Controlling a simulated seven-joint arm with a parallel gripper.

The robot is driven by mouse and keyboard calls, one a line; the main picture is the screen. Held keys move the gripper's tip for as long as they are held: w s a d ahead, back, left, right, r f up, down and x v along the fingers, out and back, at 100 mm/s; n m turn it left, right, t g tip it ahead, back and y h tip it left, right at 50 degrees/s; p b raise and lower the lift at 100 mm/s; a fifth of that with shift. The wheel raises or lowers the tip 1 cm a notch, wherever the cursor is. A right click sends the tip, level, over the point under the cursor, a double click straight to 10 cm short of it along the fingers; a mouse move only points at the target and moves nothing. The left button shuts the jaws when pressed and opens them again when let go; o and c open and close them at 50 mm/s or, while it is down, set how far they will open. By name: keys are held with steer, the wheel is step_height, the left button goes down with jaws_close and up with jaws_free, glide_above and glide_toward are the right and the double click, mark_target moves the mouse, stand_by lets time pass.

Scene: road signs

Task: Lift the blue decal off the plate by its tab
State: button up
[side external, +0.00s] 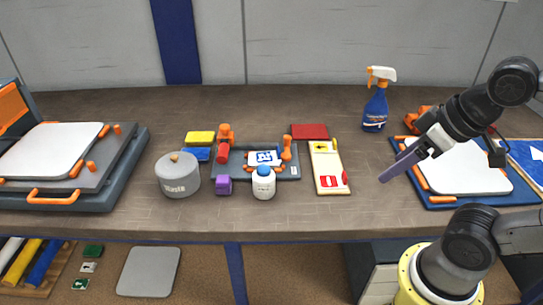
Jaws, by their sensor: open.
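A small blue-and-white decal (264,157) lies on a dark grey plate (236,167) near the middle of the bench. A white bottle with a blue cap stands in front of it and hides part of its lower edge. The decal's tab is too small to make out. My gripper (388,177) is to the right of the plate, well apart from it, above the bench beside the right-hand board. Its purple fingers slant down and left; they are open and nothing shows between them.
Orange clamps (287,150) flank the decal. The bottle (263,186), a grey waste pot (178,176) and a purple block (223,185) stand at the front. A cream board (328,168) lies between plate and gripper. A spray bottle (376,102) stands behind.

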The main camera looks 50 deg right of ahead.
steer(key=w+a+r+n+y, duration=0.2)
steer(key=w+r+n, duration=0.5)
steer(key=w+n, duration=0.1)
steer(key=w+d+f+n+g+y, duration=0.1)
steer(key=w+d+n, duration=0.1)
steer(key=w, duration=0.7)
steer(key=w+d+f+n+g, duration=0.1)
steer(key=w+d+f+n, duration=0.15)
steer(key=w, duration=0.55)
steer(key=m+g, duration=0.1)
steer(key=m, duration=0.1)
glide_toward(268, 154)
steer(key=s+d, duration=0.1)
steer(key=s, duration=0.2)
steer(key=shift+y, duration=0.3)
steer(key=shift+w+d+x, duration=0.1)
steer(key=shift+d+x, duration=0.05)
steer(key=shift+x, duration=1.45)
steer(key=shift+w+d+x, duration=0.1)
steer(key=shift+w+x, duration=0.05)
steer(key=shift+x, duration=1.45)
jaws_close()
